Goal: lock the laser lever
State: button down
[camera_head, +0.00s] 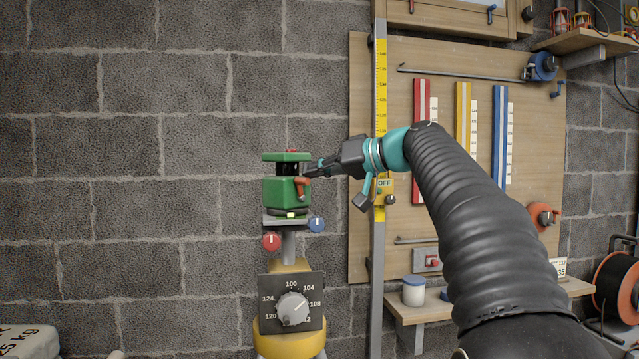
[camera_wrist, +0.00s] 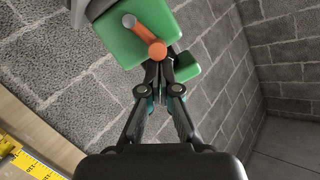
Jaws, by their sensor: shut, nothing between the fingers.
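The green laser (camera_head: 287,189) stands on a yellow-and-grey post in front of the block wall. Its orange lever (camera_head: 302,184) is on the side facing my gripper. In the wrist view the lever (camera_wrist: 149,38) runs slantwise across the green face of the laser (camera_wrist: 128,30), its rounded end nearest the fingers. My gripper (camera_head: 308,172) comes in from the right and is shut and empty. In the wrist view its fingertips (camera_wrist: 158,72) are just below the lever's rounded end. I cannot tell whether they touch it.
A red knob (camera_head: 271,241) and a blue knob (camera_head: 317,224) sit below the laser. A numbered dial (camera_head: 292,308) is lower on the post. A yellow measuring staff (camera_head: 380,90) stands close to my wrist, before a wooden board (camera_head: 440,65). The left side is free.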

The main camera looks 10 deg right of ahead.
jog(key=shift+s+a, duration=0.1)
jog(key=shift+r, duration=0.15)
jog(key=shift+r+p, duration=0.25)
jog(key=shift+p, duration=0.3)
jog(key=s+d+r+p, duration=0.3)
jog(key=s+d+r, duration=0.2)
jog(key=d, duration=0.3)
jog(key=shift+s+r, duration=0.15)
jog(key=shift+s, duration=0.4)
jog(key=shift+a, duration=0.1)
